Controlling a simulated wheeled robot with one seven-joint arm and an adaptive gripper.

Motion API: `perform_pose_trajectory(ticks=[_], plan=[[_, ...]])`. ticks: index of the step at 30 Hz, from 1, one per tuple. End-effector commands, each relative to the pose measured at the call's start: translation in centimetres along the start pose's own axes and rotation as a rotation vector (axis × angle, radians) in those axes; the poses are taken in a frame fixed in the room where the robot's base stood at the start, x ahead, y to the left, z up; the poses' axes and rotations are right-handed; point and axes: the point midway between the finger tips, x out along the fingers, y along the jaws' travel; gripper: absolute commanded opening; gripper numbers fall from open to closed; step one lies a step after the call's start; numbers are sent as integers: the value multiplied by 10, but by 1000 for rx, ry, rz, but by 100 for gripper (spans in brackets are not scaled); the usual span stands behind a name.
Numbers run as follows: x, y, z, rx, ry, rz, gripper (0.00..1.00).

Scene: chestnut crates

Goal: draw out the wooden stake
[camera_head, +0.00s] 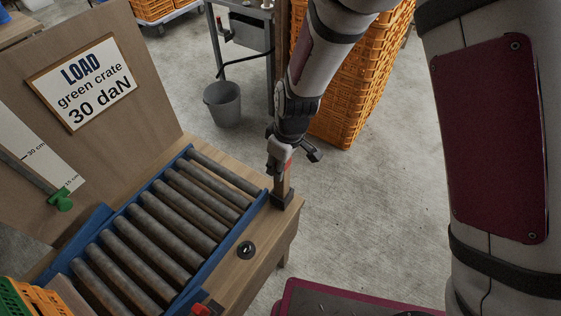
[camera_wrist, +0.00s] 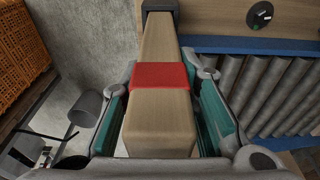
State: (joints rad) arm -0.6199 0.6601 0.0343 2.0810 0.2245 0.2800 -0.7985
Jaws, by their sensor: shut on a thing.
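The wooden stake (camera_head: 281,187) is a pale, square-sided bar standing upright at the corner of the roller table. Its lower end is in a black socket (camera_head: 287,200); how deep it sits is hidden. In the wrist view the stake (camera_wrist: 158,125) runs from its near end away to the black socket (camera_wrist: 160,6). A red band (camera_wrist: 160,77) goes around it. My gripper (camera_head: 284,160) is at the stake's upper part. In the wrist view its teal-padded fingers (camera_wrist: 160,100) lie on both sides of the stake, shut on it at about the band.
A roller bed (camera_head: 160,220) in a blue frame lies left of the stake. A board with a load sign (camera_head: 82,82) stands behind it. Orange crates (camera_head: 350,85) are stacked behind my arm, and a grey bucket (camera_head: 222,103) stands on the floor. Floor to the right is open.

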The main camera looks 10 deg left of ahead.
Motion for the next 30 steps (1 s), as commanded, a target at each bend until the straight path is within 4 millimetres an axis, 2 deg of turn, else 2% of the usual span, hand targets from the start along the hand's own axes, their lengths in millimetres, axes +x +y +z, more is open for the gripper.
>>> perform_pose_trajectory(ticks=[26,27,29,30], plan=[[20,0,3,1,0,0,0],[19,0,3,1,1,0,35],[19,0,3,1,0,0,49],[19,0,3,1,0,0,52]])
